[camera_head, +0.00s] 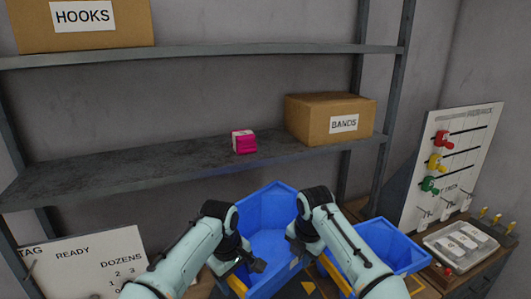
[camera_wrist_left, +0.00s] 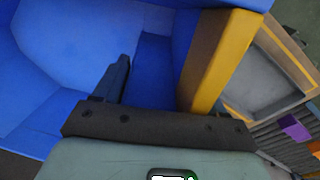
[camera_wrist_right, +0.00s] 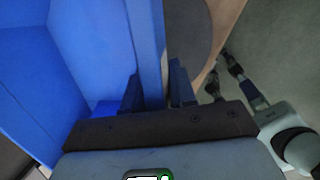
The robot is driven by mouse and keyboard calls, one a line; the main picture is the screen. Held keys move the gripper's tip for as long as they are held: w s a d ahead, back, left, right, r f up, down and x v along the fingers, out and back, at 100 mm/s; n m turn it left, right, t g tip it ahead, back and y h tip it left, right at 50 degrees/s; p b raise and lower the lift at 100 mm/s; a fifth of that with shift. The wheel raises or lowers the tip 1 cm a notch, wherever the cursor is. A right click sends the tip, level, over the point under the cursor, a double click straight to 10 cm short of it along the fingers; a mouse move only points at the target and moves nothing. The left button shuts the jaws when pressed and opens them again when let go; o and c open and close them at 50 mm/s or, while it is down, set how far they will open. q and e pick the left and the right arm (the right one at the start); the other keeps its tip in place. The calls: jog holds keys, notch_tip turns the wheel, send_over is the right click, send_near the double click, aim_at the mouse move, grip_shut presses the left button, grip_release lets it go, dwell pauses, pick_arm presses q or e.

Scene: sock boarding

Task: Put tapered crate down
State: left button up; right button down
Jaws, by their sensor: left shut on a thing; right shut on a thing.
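The blue tapered crate (camera_head: 265,213) is in the middle of the head view, in front of the shelf rack, with its open inside facing me. My left gripper (camera_head: 253,263) is shut on its left side; the left wrist view shows one finger against the blue inside (camera_wrist_left: 60,90) and a yellow strip (camera_wrist_left: 222,60) beside it. My right gripper (camera_head: 296,240) is shut on its right side; in the right wrist view the fingers straddle the blue wall (camera_wrist_right: 147,35). The crate's underside is hidden, so I cannot tell whether it touches anything.
A second blue crate (camera_head: 400,259) stands close on the right. A shelf (camera_head: 130,168) behind bears a pink pack (camera_head: 244,142) and a BANDS box (camera_head: 310,121). A white sign (camera_head: 85,262) is at lower left. A pegboard (camera_head: 440,165) and a tray (camera_head: 460,247) are at right.

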pick_arm(q)
jog(key=shift+a+r, duration=0.1)
jog(key=shift+a, duration=0.05)
pick_arm(e)
jog(key=shift+r, duration=0.1)
